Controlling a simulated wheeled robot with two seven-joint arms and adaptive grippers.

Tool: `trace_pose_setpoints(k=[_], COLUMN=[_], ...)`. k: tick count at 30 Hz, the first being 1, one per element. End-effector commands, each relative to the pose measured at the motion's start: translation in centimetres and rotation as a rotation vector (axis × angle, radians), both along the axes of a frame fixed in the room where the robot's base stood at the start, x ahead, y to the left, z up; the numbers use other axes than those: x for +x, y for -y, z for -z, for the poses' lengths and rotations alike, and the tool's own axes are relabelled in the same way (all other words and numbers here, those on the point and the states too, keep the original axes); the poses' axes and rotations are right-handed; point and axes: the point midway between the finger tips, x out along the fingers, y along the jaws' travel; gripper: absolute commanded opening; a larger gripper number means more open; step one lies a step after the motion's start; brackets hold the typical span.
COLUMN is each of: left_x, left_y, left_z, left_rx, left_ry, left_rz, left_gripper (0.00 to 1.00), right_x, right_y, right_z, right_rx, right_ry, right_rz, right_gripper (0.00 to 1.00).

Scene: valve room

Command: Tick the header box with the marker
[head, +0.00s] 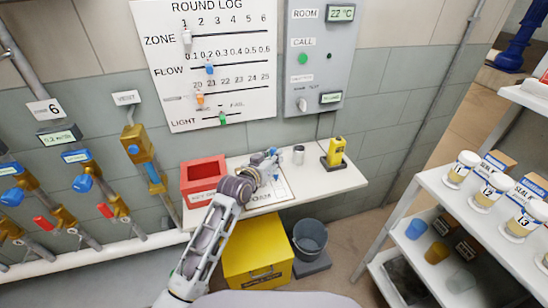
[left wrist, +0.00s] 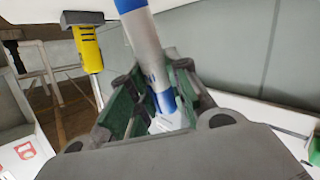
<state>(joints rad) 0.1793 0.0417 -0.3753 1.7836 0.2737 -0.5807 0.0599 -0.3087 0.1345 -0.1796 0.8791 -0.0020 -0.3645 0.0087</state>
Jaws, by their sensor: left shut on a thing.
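My left gripper (head: 264,170) is over the white shelf in the head view, low above a pale sheet or board (head: 268,197). It is shut on the marker (head: 273,153), of which only a small blue and white part shows there. In the left wrist view the white marker (left wrist: 144,45) with blue bands stands between the green-padded fingers (left wrist: 155,95). The marker's tip is hard to make out. The sheet is partly covered by my gripper, and I cannot make out the header box. My right gripper is not in view.
On the shelf (head: 340,183) stand a red box (head: 203,173) at left, a small grey cup (head: 298,154) and a yellow device (head: 335,150) at right. A yellow bin (head: 255,262) and a grey bucket (head: 310,238) are below. Valves line the left wall.

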Motion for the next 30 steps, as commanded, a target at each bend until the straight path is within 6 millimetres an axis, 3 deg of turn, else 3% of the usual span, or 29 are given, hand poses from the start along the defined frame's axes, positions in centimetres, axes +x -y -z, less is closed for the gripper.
trace_pose_setpoints(k=[12, 30], left_x=[0.0, 0.0], left_y=[0.0, 0.0], left_z=[0.4, 0.8], left_rx=[0.000, 0.000], left_ry=[-0.001, -0.001], left_rz=[0.000, 0.000], left_gripper=[0.05, 0.05], right_x=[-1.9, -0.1], right_y=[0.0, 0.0], right_z=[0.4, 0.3], right_rx=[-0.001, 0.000], right_ry=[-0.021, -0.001], right_rz=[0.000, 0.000], right_gripper=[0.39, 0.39])
